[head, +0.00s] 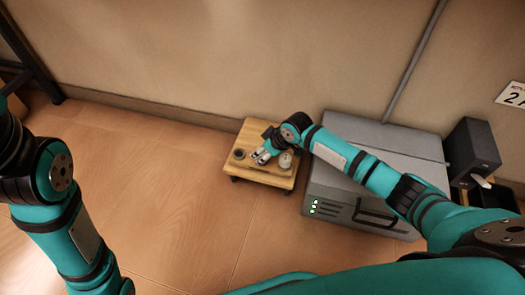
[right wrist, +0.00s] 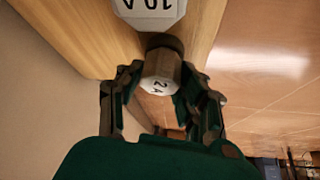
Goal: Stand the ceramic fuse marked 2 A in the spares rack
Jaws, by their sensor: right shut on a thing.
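The fuse marked 2 A (right wrist: 160,72) is between the fingers of my right gripper (right wrist: 163,92) in the right wrist view, its white marked end facing the camera. The gripper is shut on it. A dark round part (right wrist: 165,42) shows just beyond the fuse; I cannot tell whether the fuse sits in it. In the head view my right gripper (head: 260,157) is over the wooden rack (head: 262,176), between a dark round hole (head: 239,154) and a pale fuse (head: 285,160). My left gripper is out of the picture.
A fuse marked 10 A (right wrist: 150,8) stands close by on the wood. A grey cabinet (head: 345,190) with green lights is right of the rack, under my right arm. A dark box (head: 471,150) stands farther right. The floor left of the rack is clear.

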